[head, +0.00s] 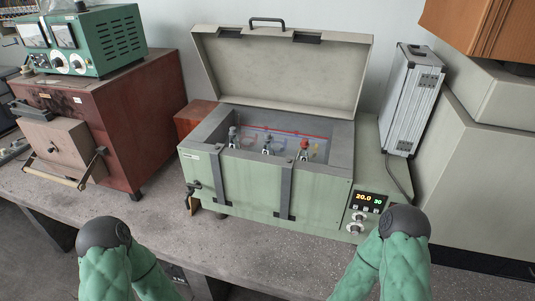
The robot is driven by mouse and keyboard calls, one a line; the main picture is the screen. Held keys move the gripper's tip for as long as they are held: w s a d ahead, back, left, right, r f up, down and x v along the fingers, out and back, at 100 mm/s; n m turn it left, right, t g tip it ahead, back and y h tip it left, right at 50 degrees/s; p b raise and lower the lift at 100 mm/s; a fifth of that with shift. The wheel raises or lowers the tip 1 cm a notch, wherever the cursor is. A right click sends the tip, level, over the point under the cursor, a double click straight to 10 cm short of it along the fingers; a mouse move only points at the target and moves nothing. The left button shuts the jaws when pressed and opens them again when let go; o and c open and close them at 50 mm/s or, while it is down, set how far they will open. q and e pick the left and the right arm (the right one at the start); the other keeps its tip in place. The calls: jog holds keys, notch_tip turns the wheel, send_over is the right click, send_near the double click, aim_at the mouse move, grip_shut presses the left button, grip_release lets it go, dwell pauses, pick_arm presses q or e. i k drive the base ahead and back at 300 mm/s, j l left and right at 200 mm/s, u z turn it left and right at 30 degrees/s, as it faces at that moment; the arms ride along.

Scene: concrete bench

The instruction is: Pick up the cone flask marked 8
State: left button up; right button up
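A green water bath (262,185) stands on the bench with its lid (285,72) raised. Inside it, three small stoppered tops show in a row near the front wall: a left one (233,137), a middle one (267,145) and a right one with a red top (304,148). They may be flasks. Their lower parts are hidden by the front wall, and no mark 8 can be read. My two green arms show at the bottom left and bottom right, apart from the bath. Neither gripper is in view.
A digital display (369,200) and knobs are at the bath's front right. A red-brown furnace (105,120) with a green meter box (95,42) stands left. A silver case (412,100) stands right. The bench front (225,235) is clear.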

aim_at(268, 148)
jog(key=i+u, duration=0.5)
jog(key=u, duration=0.2)
jog(key=i+u, duration=0.35)
jog(key=k, duration=0.1)
